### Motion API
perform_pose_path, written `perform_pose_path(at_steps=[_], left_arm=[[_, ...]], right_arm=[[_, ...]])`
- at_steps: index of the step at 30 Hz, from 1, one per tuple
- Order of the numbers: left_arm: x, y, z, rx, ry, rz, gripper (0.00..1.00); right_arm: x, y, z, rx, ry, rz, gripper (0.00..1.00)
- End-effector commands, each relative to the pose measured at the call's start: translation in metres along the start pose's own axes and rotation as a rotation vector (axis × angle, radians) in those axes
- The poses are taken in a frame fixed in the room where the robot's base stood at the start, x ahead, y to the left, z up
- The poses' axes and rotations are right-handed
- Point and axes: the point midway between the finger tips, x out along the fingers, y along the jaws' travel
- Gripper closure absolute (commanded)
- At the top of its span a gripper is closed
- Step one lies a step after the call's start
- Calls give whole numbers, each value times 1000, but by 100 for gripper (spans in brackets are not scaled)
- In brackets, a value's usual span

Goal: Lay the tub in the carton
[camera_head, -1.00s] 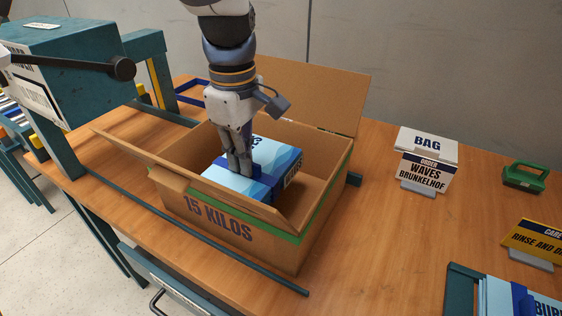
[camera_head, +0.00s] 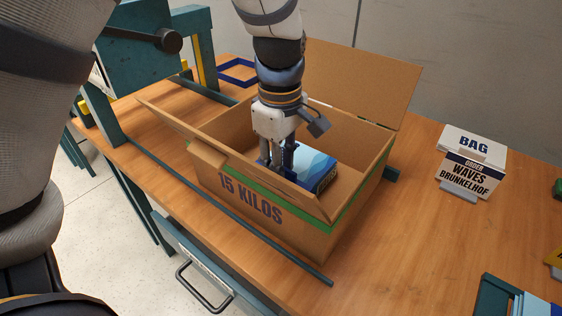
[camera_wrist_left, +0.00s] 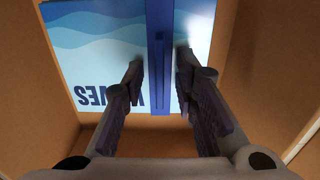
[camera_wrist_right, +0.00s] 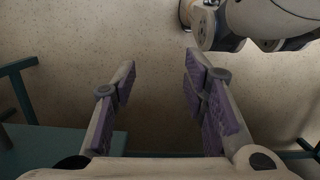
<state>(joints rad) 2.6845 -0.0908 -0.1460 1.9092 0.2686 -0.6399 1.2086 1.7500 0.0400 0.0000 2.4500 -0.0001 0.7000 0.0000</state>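The tub (camera_head: 316,163), a box with blue wave print and a dark blue strip across its top, sits low inside the carton (camera_head: 295,226). The carton is open, with its flaps spread. In the left wrist view the tub (camera_wrist_left: 98,45) lies flat between the carton walls, its lettering upside down. My left gripper (camera_head: 276,167) reaches down into the carton. Its fingers (camera_wrist_left: 160,72) stand either side of the strip, with a small gap at each side, so it looks open. My right gripper (camera_wrist_right: 158,72) is open and empty above the floor; the head view does not show it.
A white bag box with a "Waves Brunkelhof" card (camera_head: 467,174) stands right of the carton. A teal machine frame (camera_head: 140,60) stands at the back left. A dark rail (camera_head: 225,200) runs along the table's front. Bare table (camera_head: 400,240) lies right of the carton.

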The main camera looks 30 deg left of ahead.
Motion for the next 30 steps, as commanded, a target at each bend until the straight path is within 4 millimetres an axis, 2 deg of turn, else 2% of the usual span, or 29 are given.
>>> perform_pose_path(at_steps=[4,12,18,22,30], left_arm=[[-11,1,0,1,1,4,74],[-82,2,0,2,3,7,74],[-116,1,0,0,1,0,74],[-122,1,0,0,1,-2,74],[-122,0,0,0,0,-2,74]], right_arm=[[-1,0,-1,0,5,0,60],[-7,0,-6,0,24,-1,60],[-6,0,-5,0,22,-1,60],[-6,0,-5,0,22,-1,60],[-6,0,-5,0,22,-1,60]])
